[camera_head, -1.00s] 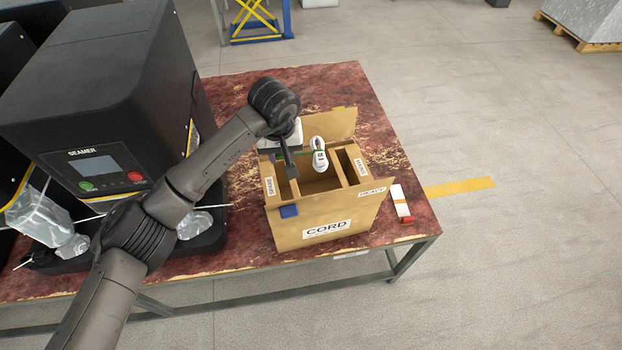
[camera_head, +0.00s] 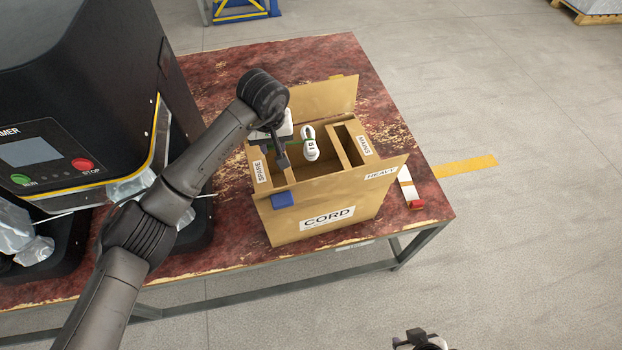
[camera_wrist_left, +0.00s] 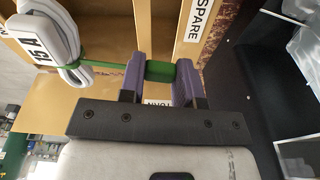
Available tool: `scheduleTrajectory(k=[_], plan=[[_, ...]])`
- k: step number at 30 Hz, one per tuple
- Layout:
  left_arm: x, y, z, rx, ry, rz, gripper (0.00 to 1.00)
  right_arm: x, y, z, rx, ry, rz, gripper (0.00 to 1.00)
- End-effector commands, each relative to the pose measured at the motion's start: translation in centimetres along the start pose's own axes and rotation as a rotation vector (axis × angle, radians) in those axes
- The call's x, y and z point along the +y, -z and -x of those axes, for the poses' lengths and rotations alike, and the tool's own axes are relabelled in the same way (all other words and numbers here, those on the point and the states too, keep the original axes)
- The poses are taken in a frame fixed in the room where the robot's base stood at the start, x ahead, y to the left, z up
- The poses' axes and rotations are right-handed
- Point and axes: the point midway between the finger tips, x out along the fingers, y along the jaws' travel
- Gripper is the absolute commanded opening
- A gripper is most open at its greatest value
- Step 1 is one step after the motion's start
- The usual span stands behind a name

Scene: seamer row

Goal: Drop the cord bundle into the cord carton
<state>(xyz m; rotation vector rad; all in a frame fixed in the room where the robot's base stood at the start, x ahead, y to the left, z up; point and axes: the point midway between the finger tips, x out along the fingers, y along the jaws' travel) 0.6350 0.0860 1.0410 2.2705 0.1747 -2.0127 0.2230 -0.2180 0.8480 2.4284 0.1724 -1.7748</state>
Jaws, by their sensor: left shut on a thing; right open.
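My left gripper (camera_head: 283,152) is over the cord carton, its two purple fingers (camera_wrist_left: 160,75) shut on a green tie of the cord bundle. The bundle (camera_head: 310,143) is a looped white cord with a black-on-white tag; it hangs beside the fingers, and also shows in the left wrist view (camera_wrist_left: 62,45). In the head view it appears over the carton's middle compartment; its exact height is unclear. The cord carton (camera_head: 290,228) is open brown cardboard with dividers and a CORD label. My right gripper (camera_head: 422,342) is open, only partly visible at the bottom edge.
The black seamer (camera_head: 70,80) stands left.

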Motion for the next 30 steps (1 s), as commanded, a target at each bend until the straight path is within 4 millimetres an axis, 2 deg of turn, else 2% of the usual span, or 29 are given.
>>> scheduleTrajectory(k=[3, 9, 21, 22, 30], plan=[[0.1, -0.2, -1.3, -0.001, -0.002, 0.0, 0.02, 0.1, -0.2, -0.8, 0.001, -0.003, 0.004, 0.43], [0.0, -0.3, -2.3, 0.001, -0.001, 0.0, 0.02, 0.1, -0.3, -1.3, 0.003, -0.003, 0.003, 0.43], [0.0, -0.3, -2.5, 0.001, -0.001, 0.0, 0.02, -0.2, -0.2, -1.3, 0.005, 0.003, -0.005, 0.43], [0.0, -0.3, -2.5, 0.001, -0.001, 0.0, 0.33, -0.2, -0.2, -1.3, 0.005, 0.004, -0.006, 0.43], [0.0, -0.3, -2.5, 0.0, 0.0, 0.0, 0.59, -0.3, -0.2, -1.3, 0.005, 0.006, -0.008, 0.43]])
